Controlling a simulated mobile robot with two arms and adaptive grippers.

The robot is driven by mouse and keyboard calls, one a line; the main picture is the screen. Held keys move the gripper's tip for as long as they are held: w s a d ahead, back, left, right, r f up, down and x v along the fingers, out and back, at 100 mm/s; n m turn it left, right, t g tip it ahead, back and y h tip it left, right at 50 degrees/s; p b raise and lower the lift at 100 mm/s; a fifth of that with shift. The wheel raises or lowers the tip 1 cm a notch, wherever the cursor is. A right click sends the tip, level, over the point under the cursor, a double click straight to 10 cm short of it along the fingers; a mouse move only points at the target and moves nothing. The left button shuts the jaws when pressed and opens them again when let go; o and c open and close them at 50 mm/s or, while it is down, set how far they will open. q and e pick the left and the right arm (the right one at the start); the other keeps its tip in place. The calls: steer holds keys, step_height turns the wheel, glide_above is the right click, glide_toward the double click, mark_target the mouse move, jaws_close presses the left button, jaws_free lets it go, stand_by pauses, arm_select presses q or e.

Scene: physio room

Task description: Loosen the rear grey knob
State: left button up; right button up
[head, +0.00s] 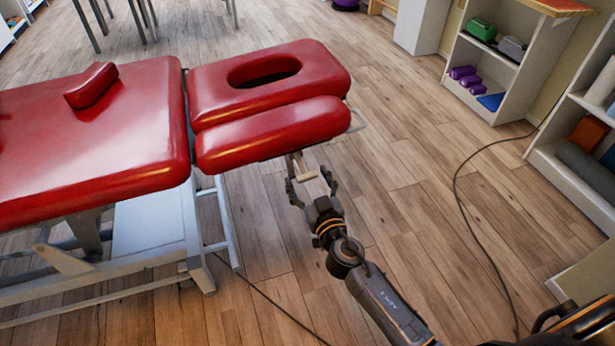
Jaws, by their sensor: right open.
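A red treatment table (95,150) has a head section (270,80) with an oval face hole and a separate red pad (270,133) along its near side. A small pale grey-beige fitting (301,166) hangs below this near pad. It may be the knob or its bracket; I cannot tell which. My right gripper (309,180) is open just below the pad's edge, its fingers spread on either side of the fitting. Whether they touch it is unclear. No other knob shows clearly; the underside of the head section is hidden. My left gripper is out of view.
The table's white metal frame (200,235) stands left of my right arm. A dark cable (457,190) runs over the wooden floor at right. Shelves (497,85) with purple dumbbells (470,80) stand at the upper right. Floor between table and shelves is mostly clear.

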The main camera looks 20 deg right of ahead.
steer(key=shift+w, duration=0.2)
steer(key=c, duration=1.2)
steer(key=shift+o, duration=0.2)
